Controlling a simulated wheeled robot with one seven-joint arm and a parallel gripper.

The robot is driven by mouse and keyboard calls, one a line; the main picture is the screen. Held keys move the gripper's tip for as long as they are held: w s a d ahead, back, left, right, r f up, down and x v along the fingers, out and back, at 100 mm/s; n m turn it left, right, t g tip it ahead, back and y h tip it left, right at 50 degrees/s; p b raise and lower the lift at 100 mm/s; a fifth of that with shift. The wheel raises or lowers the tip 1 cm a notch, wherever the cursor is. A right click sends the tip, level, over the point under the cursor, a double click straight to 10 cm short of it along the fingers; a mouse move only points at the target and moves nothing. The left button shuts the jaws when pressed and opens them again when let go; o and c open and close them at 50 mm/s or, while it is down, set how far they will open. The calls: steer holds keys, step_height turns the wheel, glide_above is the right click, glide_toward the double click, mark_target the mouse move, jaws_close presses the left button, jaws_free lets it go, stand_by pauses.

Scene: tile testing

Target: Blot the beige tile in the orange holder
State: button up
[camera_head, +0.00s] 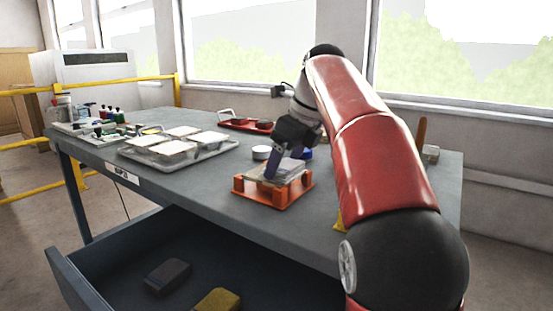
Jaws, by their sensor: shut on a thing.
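The orange holder (262,195) sits near the front edge of the grey table. A pale tile (292,168) rests in it, partly hidden by my gripper. My gripper (278,172) reaches down from the right over the holder. It is shut on a dark bluish thing (283,163), whose lower end is at or just above the tile's left part. I cannot tell whether it touches the tile.
A grey tray (178,158) with several pale tiles stands to the left. A red tray (246,125) lies behind. A white round container (261,153) and a blue round thing (306,154) stand behind the holder. An open drawer (130,262) juts out in front, with a dark block (167,277) and a yellow block (217,301) in it.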

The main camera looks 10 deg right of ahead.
steer(key=shift+s+d+f, duration=0.1)
steer(key=shift+s+d, duration=0.4)
steer(key=shift+s+r+p, duration=0.1)
steer(key=shift+r+p, duration=0.1)
steer(key=shift+p, duration=0.15)
steer(key=shift+w+a+r+p, duration=0.1)
steer(key=shift+w+a+p, duration=0.2)
steer(key=shift+w+a, duration=2.45)
steer(key=shift+w, duration=0.3)
steer(key=shift+f, duration=0.3)
steer(key=shift+s+d, duration=0.85)
steer(key=shift+s, duration=0.15)
steer(key=shift+s+d+r+b, duration=0.15)
steer(key=shift+s+d+b, duration=0.05)
steer(key=shift+s+d, duration=0.8)
steer(key=shift+s+d+r+b, duration=0.1)
steer(key=shift+s+d+b, duration=0.1)
steer(key=shift+s+d, duration=0.75)
steer(key=shift+s+a, duration=0.1)
steer(key=shift+a, duration=0.05)
